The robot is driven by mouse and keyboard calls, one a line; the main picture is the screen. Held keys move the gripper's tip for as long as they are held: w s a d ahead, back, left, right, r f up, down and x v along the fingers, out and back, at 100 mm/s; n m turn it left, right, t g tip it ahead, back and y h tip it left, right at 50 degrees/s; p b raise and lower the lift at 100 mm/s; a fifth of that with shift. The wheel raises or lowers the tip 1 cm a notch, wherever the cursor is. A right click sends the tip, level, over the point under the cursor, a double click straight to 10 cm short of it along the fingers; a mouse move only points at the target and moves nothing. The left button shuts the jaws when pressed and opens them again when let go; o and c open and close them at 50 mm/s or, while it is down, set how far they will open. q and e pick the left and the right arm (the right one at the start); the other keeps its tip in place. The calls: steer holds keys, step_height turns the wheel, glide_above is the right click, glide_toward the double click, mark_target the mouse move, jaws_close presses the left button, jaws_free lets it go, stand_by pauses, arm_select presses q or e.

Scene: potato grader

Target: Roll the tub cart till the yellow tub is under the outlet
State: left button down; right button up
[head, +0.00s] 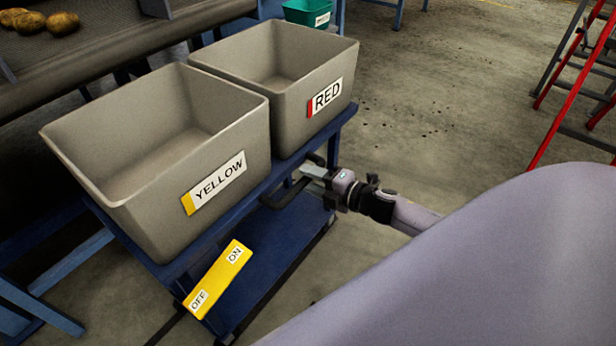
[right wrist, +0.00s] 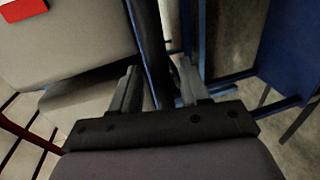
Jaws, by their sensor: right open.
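The yellow tub (head: 85,165), a grey bin labelled YELLOW, stands upright and empty on the blue tub cart (head: 262,262). The similar red tub (head: 325,75) stands behind it, also empty; its grey side and red label show in the right wrist view (right wrist: 75,35). My right gripper (head: 308,174) is at the cart's right side, below the tub rims, by a dark handle bar (head: 287,192). In the right wrist view my right gripper (right wrist: 160,88) is open, with the dark bar (right wrist: 148,45) between its fingers. My left gripper is out of view. I cannot pick out the outlet.
A yellow ON/OFF plate (head: 218,278) is at the cart's near end. A dark conveyor (head: 100,55) with several potatoes (head: 62,22) runs at upper left. A green bin (head: 306,12) stands behind. A red ladder (head: 575,75) is at right. Floor between is clear.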

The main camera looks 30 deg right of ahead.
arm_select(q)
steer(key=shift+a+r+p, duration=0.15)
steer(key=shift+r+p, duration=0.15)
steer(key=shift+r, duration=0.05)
arm_select(e)
steer(key=shift+v, duration=2.8)
steer(key=s+a+f+m+g+h, duration=0.1)
steer(key=s+a+f+m+g, duration=0.1)
steer(key=s+a+m, duration=0.7)
steer(key=s+a+f+m+g+h, duration=0.2)
steer(key=s+a+f+m, duration=0.1)
steer(key=s+a+m, duration=0.65)
arm_select(q)
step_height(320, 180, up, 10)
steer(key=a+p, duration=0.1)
steer(key=p, duration=1.1)
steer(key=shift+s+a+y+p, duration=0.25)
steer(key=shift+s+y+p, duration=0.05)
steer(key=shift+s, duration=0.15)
arm_select(e)
steer(key=d+r+m, duration=0.1)
steer(key=d+r, duration=0.3)
steer(key=r, duration=0.6)
steer(key=shift+w, duration=0.35)
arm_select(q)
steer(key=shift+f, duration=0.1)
arm_select(e)
steer(key=shift+f, duration=0.1)
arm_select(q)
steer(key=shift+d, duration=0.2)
